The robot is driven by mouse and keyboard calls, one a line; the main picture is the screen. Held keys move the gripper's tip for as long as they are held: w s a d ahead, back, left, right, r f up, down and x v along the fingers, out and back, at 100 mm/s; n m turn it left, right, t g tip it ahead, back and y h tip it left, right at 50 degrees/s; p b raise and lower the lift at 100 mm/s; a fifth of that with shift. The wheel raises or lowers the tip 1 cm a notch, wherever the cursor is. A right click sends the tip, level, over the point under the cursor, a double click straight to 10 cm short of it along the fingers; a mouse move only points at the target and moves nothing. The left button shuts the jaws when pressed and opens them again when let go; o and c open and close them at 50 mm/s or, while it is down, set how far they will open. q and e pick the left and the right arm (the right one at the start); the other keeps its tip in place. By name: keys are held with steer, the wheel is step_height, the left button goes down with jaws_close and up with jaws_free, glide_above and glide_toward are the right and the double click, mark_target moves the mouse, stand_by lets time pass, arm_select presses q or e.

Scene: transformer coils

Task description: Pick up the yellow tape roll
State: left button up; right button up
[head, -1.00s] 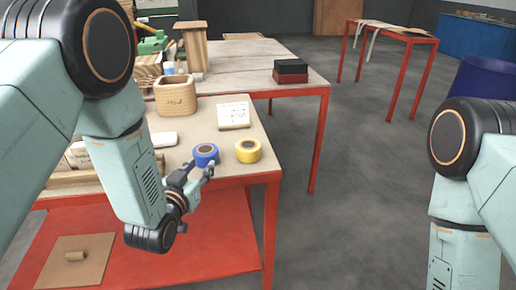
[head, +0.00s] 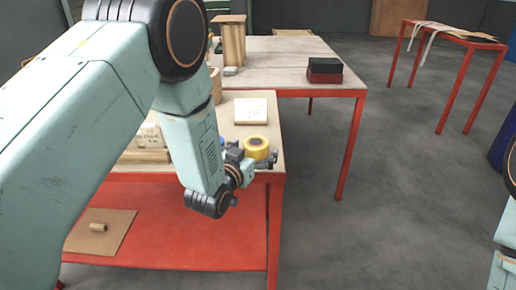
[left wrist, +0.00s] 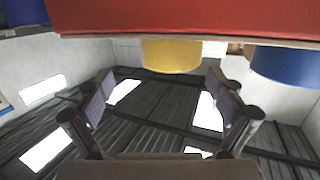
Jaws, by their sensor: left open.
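The yellow tape roll (head: 257,147) lies flat near the front right corner of the near wooden table. My left gripper (head: 253,160) is open and empty, just in front of the roll at the table's front edge. In the left wrist view, which looks upside down, the yellow roll (left wrist: 172,57) shows beyond and between the two spread fingers of my left gripper (left wrist: 162,97). Whether the fingertips reach beside it, I cannot tell. My right gripper is out of view.
A blue tape roll (left wrist: 287,65) stands beside the yellow one; in the head view my left gripper mostly hides it. A white card (head: 251,111) lies behind the yellow roll. A dark and red box (head: 324,71) sits on the far table.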

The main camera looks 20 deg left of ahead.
mark_target(255, 142)
arm_select(q)
steer(key=w, duration=0.1)
steer(key=w+a+f, duration=0.1)
steer(key=w, duration=0.1)
steer(key=w+b, duration=0.1)
steer(key=shift+w+a+f, duration=0.15)
steer(key=shift+a+f, duration=0.05)
steer(key=shift+f, duration=0.1)
steer(key=shift+w, duration=0.1)
steer(key=shift+s+d+r, duration=0.2)
steer(key=shift+d+r, duration=0.2)
steer(key=shift+d, duration=0.05)
steer(key=shift+w+a+f, duration=0.25)
steer(key=shift+a+f, duration=0.05)
steer(key=shift+a, duration=0.1)
steer(key=c, duration=0.3)
steer(key=shift+s+d+r, duration=0.2)
steer(key=shift+d, duration=0.1)
steer(key=c, duration=0.5)
steer(key=shift+w+a+f, duration=0.15)
steer(key=c, duration=0.4)
steer(key=shift+c, duration=0.7)
